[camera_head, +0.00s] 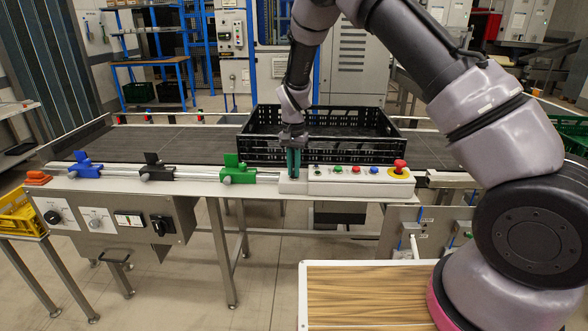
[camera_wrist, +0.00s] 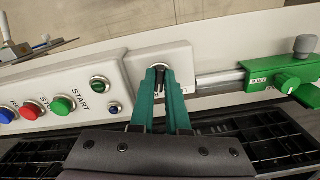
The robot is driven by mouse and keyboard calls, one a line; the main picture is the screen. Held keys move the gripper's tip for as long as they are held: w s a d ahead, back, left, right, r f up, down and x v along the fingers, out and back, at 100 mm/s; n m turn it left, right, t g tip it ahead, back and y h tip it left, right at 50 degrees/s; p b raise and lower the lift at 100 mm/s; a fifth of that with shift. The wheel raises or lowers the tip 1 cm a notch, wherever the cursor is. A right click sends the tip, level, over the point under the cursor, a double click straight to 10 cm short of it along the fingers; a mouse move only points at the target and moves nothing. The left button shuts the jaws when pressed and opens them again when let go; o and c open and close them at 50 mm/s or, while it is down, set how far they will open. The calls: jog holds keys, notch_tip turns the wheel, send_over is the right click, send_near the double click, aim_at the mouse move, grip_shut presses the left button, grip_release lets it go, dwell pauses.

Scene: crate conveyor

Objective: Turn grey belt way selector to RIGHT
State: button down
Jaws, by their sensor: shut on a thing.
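The grey belt way selector (camera_wrist: 157,66) looks like a small dark knob with a round rim on a white control box (camera_wrist: 186,60). My gripper (camera_wrist: 161,74) comes down over it with teal fingers, shut on the knob. The fingers hide most of the knob and part of the label below it, so I cannot read which way it points. In the head view my gripper (camera_head: 293,174) points down at the left end of the control box (camera_head: 345,186), in front of the dark grey belt (camera_head: 170,142).
A black crate (camera_head: 335,156) stands on the belt just behind my gripper. Green, red and blue buttons and a red emergency stop (camera_head: 399,167) lie right of it. A green clamp (camera_head: 238,175) on a rail is to the left. A front panel (camera_head: 120,222) holds other knobs.

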aim_at(293, 172)
jog(key=shift+a+m, duration=0.1)
jog(key=shift+m, duration=1.1)
jog(key=c, duration=0.9)
grip_release()
jog(key=shift+r, duration=0.1)
notch_tip(293, 172, up, 11)
